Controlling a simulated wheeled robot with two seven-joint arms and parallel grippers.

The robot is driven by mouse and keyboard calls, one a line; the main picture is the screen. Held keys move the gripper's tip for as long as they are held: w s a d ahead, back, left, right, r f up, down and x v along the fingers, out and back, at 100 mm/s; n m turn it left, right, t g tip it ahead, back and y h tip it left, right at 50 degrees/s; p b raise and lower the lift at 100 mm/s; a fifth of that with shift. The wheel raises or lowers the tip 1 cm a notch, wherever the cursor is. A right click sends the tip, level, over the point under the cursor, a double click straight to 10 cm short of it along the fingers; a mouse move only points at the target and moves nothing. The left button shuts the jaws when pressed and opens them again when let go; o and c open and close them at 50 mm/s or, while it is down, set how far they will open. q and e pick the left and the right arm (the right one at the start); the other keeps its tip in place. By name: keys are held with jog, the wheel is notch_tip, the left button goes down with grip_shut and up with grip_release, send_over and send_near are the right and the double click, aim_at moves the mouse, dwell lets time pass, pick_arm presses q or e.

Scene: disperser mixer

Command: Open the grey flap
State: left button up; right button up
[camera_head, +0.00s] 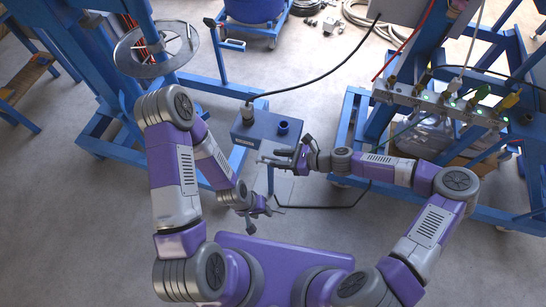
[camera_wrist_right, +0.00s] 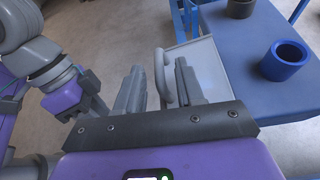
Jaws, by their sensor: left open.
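The grey flap (camera_wrist_right: 208,68) shows in the right wrist view as a light grey panel against the side of the blue box. Its grey bar handle (camera_wrist_right: 163,78) stands out towards my right gripper (camera_wrist_right: 160,92). The two fingers are apart, one on each side of the handle, with a gap beside it. In the head view my right gripper (camera_head: 277,159) is at the front of the blue box and largely covers the flap. My left gripper (camera_head: 262,211) is open and empty, lower and nearer to my body, away from the flap.
The blue box (camera_head: 262,136) carries a blue cup (camera_head: 283,127) and a grey socket with a black cable. A blue frame with a grey ring (camera_head: 140,66) stands left. A valve manifold (camera_head: 440,104) is on the right frame. Grey floor is free at lower left.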

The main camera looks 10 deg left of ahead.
pick_arm(q)
jog(key=shift+r, duration=0.1)
pick_arm(e)
jog(key=v, duration=0.5)
jog(key=shift+a+f, duration=0.1)
dwell(0.3)
